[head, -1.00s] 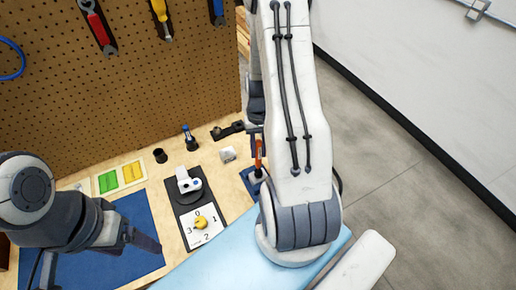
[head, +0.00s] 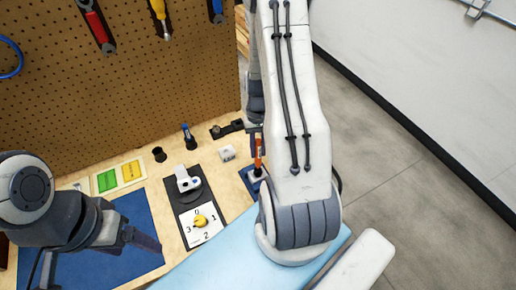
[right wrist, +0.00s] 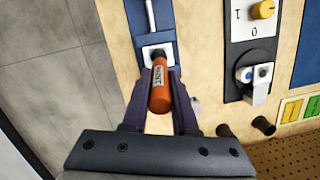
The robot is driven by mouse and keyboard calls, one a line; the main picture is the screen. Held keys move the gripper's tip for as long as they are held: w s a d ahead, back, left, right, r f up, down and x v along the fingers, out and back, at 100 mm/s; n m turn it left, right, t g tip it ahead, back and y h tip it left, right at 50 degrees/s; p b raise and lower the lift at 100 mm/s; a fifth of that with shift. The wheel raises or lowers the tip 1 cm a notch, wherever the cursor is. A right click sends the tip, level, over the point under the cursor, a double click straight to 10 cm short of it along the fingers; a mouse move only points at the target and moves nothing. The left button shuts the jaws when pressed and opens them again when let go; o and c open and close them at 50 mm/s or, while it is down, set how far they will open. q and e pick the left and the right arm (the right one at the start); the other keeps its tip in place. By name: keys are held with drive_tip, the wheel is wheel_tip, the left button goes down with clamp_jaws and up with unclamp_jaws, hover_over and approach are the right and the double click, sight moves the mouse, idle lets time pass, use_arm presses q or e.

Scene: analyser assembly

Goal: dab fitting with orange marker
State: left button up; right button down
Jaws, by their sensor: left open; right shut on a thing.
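My right gripper (right wrist: 160,88) is shut on the orange marker (right wrist: 160,93), which carries a printed label. The marker's dark tip end points at a white square fitting (right wrist: 157,53) on a blue base (right wrist: 143,16). I cannot tell whether the tip touches the fitting. In the head view, the orange marker (head: 258,152) stands nearly upright over the fitting's white part, partly hidden by my right arm. My left gripper (head: 150,243) is open and empty over the blue mat (head: 138,215).
A dark panel (head: 178,205) left of the fitting carries a yellow dial and a white-and-blue part. A blue-topped marker (head: 187,133), an empty black holder (head: 159,154) and a white block (head: 228,153) stand behind. A tray (head: 120,184) holds green and yellow pieces.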

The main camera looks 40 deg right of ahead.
drive_tip(key=shift+f, duration=0.4)
idle(1.2)
wheel_tip(320, 180, up, 7)
drive_tip(key=p, duration=0.6)
idle(0.6)
